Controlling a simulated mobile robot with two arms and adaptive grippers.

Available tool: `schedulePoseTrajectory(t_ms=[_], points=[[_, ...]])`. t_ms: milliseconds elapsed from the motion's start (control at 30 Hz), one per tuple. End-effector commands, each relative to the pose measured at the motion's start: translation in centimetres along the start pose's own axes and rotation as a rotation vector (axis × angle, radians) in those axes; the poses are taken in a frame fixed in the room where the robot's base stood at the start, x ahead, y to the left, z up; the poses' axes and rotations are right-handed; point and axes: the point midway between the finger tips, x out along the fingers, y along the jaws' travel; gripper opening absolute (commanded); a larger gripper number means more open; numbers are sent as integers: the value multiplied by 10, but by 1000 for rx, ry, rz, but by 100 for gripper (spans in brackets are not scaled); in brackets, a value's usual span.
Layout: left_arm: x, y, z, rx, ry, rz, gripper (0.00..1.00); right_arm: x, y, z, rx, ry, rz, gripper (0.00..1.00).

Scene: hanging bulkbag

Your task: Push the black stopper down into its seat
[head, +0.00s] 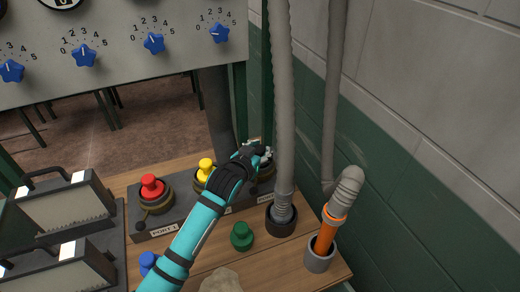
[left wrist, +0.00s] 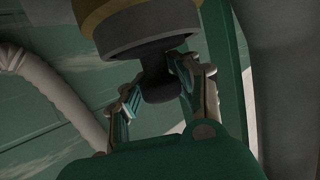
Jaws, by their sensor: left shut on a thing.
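My left gripper (head: 262,152) is at the far right port of the port block, its arm reaching in from the lower left. In the left wrist view the fingers (left wrist: 158,90) are closed around a dark knob, the black stopper (left wrist: 160,72). The stopper is against or very close to a grey and brass port ring (left wrist: 145,35); how deep it sits cannot be told. In the head view the gripper mostly hides the stopper and part of this port (head: 266,172). My right gripper is not in view.
A red stopper (head: 152,187) and a yellow stopper (head: 206,168) sit in the other ports. A green stopper (head: 241,236) and a blue one (head: 148,262) are on the wooden table. A grey hose (head: 284,120) stands close right of the gripper; an orange-banded pipe (head: 326,235) is farther right.

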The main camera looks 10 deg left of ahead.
Motion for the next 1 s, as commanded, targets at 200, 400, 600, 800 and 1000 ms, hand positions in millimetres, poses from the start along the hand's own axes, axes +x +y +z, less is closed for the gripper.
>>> schedulePoseTrajectory(t_ms=[200,400,600,800,1000], points=[[1,0,3,0,-3,0,36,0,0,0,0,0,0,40],[1,0,3,0,-3,0,60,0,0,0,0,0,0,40],[1,0,3,0,-3,0,60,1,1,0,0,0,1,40],[-10,0,2,0,-1,0,60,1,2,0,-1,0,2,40],[-50,0,3,0,-1,0,60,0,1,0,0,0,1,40]])
